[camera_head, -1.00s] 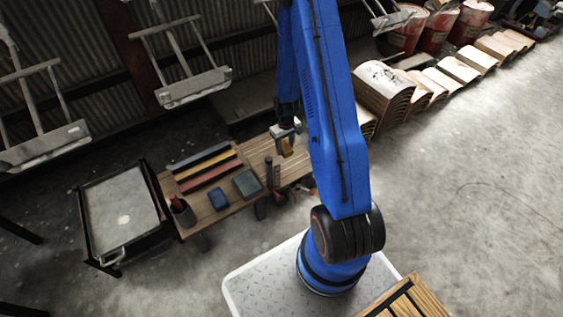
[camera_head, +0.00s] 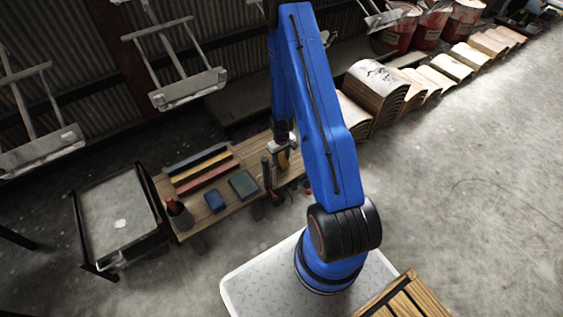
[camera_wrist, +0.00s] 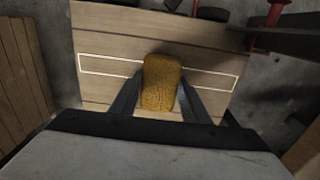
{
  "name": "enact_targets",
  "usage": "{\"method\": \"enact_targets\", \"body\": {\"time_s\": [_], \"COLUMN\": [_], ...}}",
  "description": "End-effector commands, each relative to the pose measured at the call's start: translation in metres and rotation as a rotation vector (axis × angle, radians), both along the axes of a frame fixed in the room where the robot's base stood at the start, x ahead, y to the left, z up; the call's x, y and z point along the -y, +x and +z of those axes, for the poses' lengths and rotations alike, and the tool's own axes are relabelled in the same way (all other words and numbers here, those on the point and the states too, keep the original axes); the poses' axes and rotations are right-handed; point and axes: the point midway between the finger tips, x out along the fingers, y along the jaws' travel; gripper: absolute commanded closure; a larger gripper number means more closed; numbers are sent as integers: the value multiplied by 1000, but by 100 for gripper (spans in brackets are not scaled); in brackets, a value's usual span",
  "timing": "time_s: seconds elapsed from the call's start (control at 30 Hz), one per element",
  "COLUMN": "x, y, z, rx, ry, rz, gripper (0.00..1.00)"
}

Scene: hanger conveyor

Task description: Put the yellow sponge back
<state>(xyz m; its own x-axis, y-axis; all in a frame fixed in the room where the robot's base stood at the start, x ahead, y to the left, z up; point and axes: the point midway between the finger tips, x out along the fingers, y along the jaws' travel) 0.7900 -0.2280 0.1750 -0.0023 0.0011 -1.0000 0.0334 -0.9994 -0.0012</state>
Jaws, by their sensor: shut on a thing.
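The yellow sponge (camera_wrist: 161,82) is held upright between the two dark fingers of my gripper (camera_wrist: 160,98) in the wrist view. Behind it is a pale wooden board (camera_wrist: 115,35) with a thin white outlined rectangle (camera_wrist: 105,66); the sponge covers the middle of this outline. I cannot tell whether the sponge touches the board. In the head view, the sponge (camera_head: 283,160) shows small and yellow under my gripper (camera_head: 282,154), over the right part of the wooden bench (camera_head: 232,206).
On the bench's left part lie black, yellow and red strips (camera_head: 204,175), a blue block (camera_head: 214,200), a dark grey-green block (camera_head: 243,184) and a dark cup (camera_head: 179,213). Dark upright tools (camera_head: 267,175) stand just left of my gripper. A cart (camera_head: 117,220) stands left; hangers (camera_head: 188,88) hang behind.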

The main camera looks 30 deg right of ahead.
Motion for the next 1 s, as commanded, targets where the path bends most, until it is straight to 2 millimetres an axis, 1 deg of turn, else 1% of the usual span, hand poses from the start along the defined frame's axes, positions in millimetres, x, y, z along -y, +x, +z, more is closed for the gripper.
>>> {"method": "enact_targets", "body": {"time_s": [0.03, 0.1, 0.47, 0.5, 0.53, 0.57, 0.87, 1.0], "x": [0, 0, 0, 0, 0, 0, 0, 0], "y": [0, 0, 0, 0, 0, 0, 0, 1], "z": [-6, -10, -13, -13, -12, -12, -12, -4], "rx": [0, 1, 1, 1, 1, 1, 1, 3], "ry": [0, 0, 0, 0, 0, 0, 0, -1], "rz": [0, 0, 0, 1, 1, 1, 1, 1], "gripper": [76, 76, 76, 51, 44, 39, 39, 39]}}
